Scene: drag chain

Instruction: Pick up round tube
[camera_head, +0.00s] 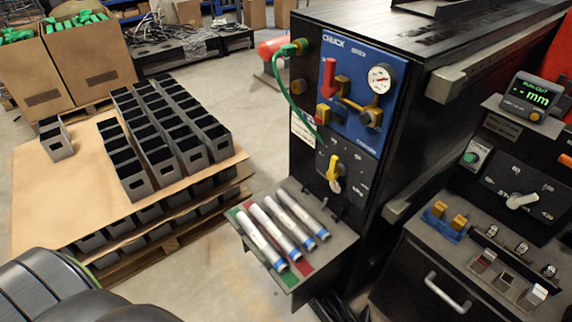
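Several round tubes lie side by side on a small tilted shelf (338,246) at the front of a black machine. They are silvery white with blue ends toward me. The leftmost tube (262,244) lies over a green area, and another tube (276,232) lies close beside it. A further tube (291,226) and the rightmost tube (303,216) lie to the right. A red area shows between the tubes. Neither gripper is in view. A dark rounded part at the lower left appears to be mine.
The black machine (343,63) carries a blue gauge panel (352,85) and yellow lever (334,172) above the shelf. A control console (480,215) stands right. Square tubes (165,165) stand on a cardboard-topped pallet (60,205) at left. Floor is clear between pallet and shelf.

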